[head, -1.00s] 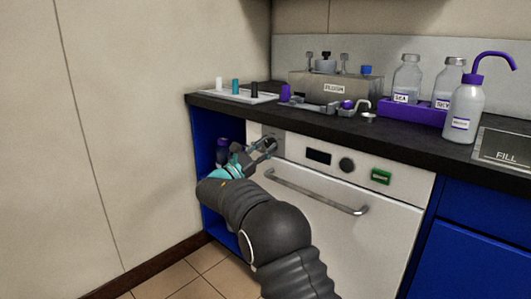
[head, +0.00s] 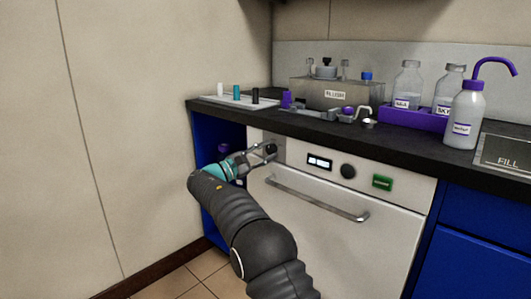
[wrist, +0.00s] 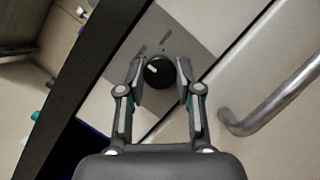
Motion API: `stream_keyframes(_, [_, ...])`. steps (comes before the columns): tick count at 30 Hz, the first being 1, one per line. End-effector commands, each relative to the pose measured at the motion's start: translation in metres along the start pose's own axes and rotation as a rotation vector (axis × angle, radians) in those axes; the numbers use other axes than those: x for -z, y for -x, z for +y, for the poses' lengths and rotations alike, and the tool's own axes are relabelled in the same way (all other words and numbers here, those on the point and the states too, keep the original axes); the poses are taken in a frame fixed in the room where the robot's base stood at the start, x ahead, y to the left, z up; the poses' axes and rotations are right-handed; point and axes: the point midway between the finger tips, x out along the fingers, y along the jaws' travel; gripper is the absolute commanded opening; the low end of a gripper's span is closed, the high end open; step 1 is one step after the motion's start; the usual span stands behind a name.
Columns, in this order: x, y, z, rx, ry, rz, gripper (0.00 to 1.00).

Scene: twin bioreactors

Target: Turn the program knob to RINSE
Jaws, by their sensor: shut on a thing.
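The program knob (wrist: 160,72) is a round black knob with a short white pointer mark, on a grey plate at the left end of the washer's front panel. In the wrist view it sits between my two fingertips. A few small dark marks lie around it, too small to read. My gripper (wrist: 161,78) is shut on the knob, one finger on each side. In the head view my gripper (head: 264,152) reaches the panel's left end, and its fingers partly hide the knob there. The panel's display (head: 319,162) is lit with white marks.
A second dark knob (head: 347,171) and a green button (head: 382,182) are further right on the panel. The door handle (head: 318,199) sticks out below. The dark countertop (head: 420,142) overhangs above, carrying bottles. An open blue cabinet (head: 205,139) is at the left.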

Motion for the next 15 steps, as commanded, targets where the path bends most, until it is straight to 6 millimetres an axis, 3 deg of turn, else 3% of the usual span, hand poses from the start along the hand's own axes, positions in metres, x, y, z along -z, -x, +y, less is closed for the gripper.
stream_keyframes(11, [0.0000,-0.0003,0.0005,0.000,-0.004,0.001,0.00])
stream_keyframes(12, [0.0000,-0.0003,0.0005,0.000,-0.004,0.001,0.39])
stream_keyframes(15, [-0.0001,-0.0002,0.0005,0.000,-0.004,0.001,0.60])
